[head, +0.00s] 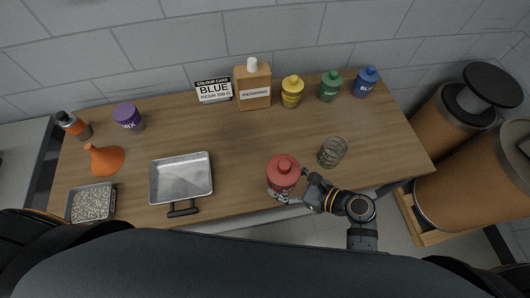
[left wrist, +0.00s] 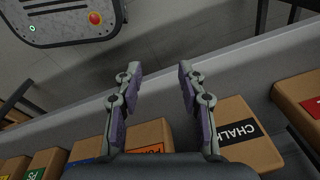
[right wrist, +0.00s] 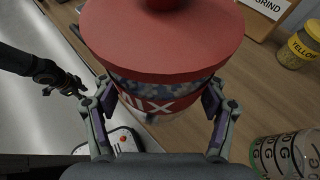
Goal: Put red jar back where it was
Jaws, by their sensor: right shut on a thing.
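The red jar (head: 283,168) has a wide red lid with a knob and is upright at the front edge of the wooden table. My right gripper (head: 291,197) is shut around its body from the front. In the right wrist view the jar (right wrist: 160,40) fills the space between the fingers, and its label shows "MIX". Whether its base touches the table is hidden. My left gripper (left wrist: 160,75) is open and empty, away from the table, above a row of cartons. A yellow jar (head: 292,92), green jar (head: 330,87) and blue jar (head: 366,82) stand along the back.
A clear graduated cup (head: 332,152) stands just right of the red jar. A metal pan (head: 181,178) lies to its left. A purple jar (head: 128,117), orange funnel (head: 104,159) and pellet tray (head: 92,203) are at left. A sign (head: 213,90) and carton (head: 252,87) stand at the back. The table's middle is clear.

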